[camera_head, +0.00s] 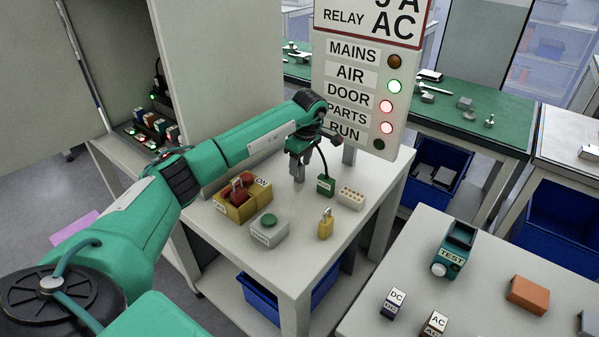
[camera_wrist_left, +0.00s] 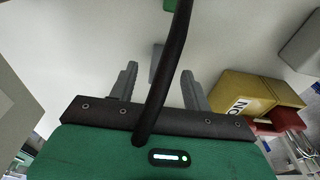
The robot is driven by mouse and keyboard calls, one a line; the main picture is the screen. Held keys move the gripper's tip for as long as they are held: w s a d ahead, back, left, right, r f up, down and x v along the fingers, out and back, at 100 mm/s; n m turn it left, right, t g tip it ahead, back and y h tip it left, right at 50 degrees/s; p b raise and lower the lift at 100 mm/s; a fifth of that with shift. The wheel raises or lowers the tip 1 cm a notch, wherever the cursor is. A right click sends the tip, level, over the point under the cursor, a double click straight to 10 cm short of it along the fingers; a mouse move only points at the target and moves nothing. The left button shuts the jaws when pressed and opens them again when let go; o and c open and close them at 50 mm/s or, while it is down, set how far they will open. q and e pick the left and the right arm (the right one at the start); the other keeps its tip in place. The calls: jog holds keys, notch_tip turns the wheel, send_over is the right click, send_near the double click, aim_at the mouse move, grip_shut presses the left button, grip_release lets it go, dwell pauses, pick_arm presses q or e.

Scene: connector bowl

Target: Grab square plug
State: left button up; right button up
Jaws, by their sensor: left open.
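My left gripper (camera_head: 298,168) points down over the far part of the white table (camera_head: 290,262), right of the yellow box. In the left wrist view the left gripper (camera_wrist_left: 158,85) is open, its two grey fingers spread apart. A small grey block (camera_wrist_left: 156,62) shows between them, partly hidden by a black hose; it may be the square plug, but I cannot tell its shape. A green labelled block (camera_head: 325,185) stands just right of the fingers. A green piece also shows at the top edge of the wrist view (camera_wrist_left: 155,4). My right gripper is not seen.
A yellow box with red parts (camera_head: 243,200), a grey green-button box (camera_head: 268,231), a yellow padlock (camera_head: 326,224) and a beige block with holes (camera_head: 350,198) stand close around. A sign panel (camera_head: 350,75) rises behind. The table's front corner is clear.

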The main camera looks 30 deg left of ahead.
pick_arm(q)
jog(key=shift+a+f, duration=0.2)
jog(key=shift+f, duration=0.8)
jog(key=c, duration=1.1)
jog(key=shift+o, duration=0.2)
grip_shut()
